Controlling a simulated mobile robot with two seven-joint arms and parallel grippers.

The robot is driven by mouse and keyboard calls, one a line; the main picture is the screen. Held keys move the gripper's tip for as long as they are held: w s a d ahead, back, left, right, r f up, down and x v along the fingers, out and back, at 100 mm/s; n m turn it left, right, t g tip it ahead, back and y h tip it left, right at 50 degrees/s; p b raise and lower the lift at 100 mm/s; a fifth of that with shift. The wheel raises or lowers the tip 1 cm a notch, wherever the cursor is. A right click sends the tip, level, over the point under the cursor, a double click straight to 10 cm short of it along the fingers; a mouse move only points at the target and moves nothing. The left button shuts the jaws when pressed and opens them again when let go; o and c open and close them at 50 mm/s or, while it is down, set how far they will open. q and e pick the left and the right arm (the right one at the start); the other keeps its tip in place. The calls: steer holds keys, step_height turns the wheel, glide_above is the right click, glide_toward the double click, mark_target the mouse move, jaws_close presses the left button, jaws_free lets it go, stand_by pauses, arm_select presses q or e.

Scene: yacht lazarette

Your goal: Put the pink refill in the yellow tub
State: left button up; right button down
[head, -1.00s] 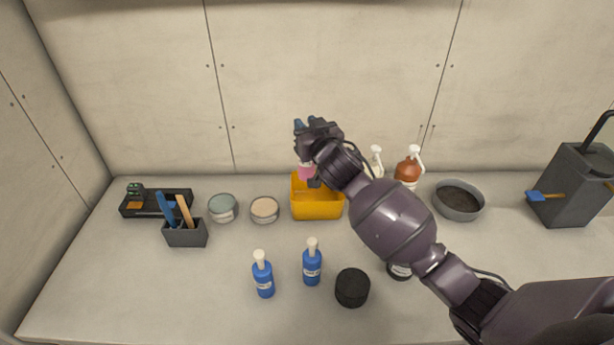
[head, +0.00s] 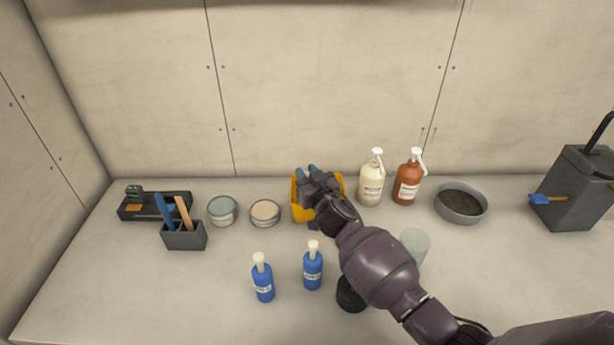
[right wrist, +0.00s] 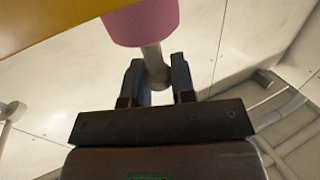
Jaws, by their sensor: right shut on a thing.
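The yellow tub (head: 297,207) stands at the back middle of the counter in the head view, partly covered by my right gripper. My right gripper (head: 306,171) is over the tub. In the right wrist view its blue fingers (right wrist: 157,76) are shut on the pale neck of the pink refill (right wrist: 145,22). The refill's pink body is beside a yellow surface of the tub (right wrist: 45,22). In the head view the refill is hidden by the gripper, and I cannot tell how deep it sits. My left gripper is not in view.
Two pump bottles, cream (head: 370,187) and brown (head: 407,184), stand right of the tub. Two round tins (head: 265,213) stand left of it. Two blue bottles (head: 313,271) and a black cylinder (head: 349,294) are in front. A grey bowl (head: 461,205) is at right.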

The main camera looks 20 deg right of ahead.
steer(key=shift+f, duration=0.1)
steer(key=c, duration=1.4)
jaws_free()
steer(key=o, duration=0.5)
steer(key=shift+c, duration=0.2)
steer(key=shift+s, duration=0.3)
steer(key=s+d, duration=0.1)
steer(key=s, duration=1)
steer(key=shift+s+d+r, duration=0.15)
steer(key=shift+r, duration=0.05)
